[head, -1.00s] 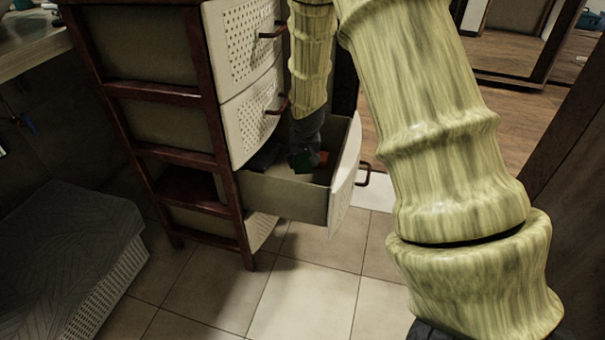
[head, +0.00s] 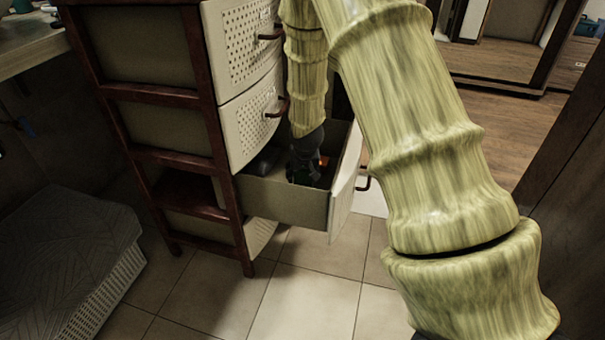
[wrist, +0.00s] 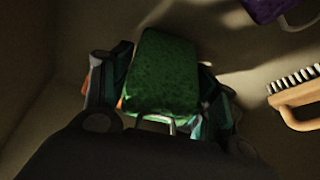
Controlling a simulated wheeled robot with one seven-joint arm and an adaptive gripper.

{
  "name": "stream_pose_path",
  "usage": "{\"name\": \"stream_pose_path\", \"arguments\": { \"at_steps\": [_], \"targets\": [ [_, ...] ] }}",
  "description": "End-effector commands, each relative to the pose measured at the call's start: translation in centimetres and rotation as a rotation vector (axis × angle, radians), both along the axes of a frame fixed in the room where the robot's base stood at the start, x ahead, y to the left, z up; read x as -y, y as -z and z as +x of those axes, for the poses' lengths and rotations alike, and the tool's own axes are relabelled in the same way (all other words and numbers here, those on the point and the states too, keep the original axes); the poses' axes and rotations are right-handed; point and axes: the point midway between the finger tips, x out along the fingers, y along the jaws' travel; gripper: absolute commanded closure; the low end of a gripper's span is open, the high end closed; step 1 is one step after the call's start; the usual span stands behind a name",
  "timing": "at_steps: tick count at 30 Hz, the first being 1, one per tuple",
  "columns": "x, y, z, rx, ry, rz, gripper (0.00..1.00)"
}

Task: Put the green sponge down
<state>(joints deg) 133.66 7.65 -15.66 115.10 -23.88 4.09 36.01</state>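The green sponge (wrist: 162,75) is upright in the middle of the wrist view, between the two fingers of my gripper (wrist: 165,92). The fingers lie close along its left and right sides and appear shut on it. In the head view my gripper (head: 306,172) is down inside the open drawer (head: 285,203), below its rim. The sponge cannot be made out there. Whether it touches the drawer floor is unclear.
In the wrist view a wooden-handled brush (wrist: 300,98) lies at the right, with a purple item (wrist: 268,8) at the top right. A dark object (head: 262,160) lies in the drawer's left part. The drawer front (head: 346,180) and cabinet (head: 236,120) bound the space.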

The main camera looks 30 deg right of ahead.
Motion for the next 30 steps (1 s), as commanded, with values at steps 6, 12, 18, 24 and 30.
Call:
{"name": "stream_pose_path", "arguments": {
  "at_steps": [6, 12, 18, 24, 30],
  "targets": [
    [0.0, 0.0, 0.0, 0.0, 0.0, 0.0, 0.28],
    [0.0, -0.1, 0.0, 0.0, 0.0, 0.0, 0.28],
    [-0.3, -2.4, -0.6, 0.0, 0.0, 0.0, 0.28],
    [-1.0, -5.8, -1.9, 0.0, 0.001, 0.0, 0.28],
    [-1.6, -9.0, -3.0, 0.001, 0.001, 0.0, 0.28]
  ]
}}
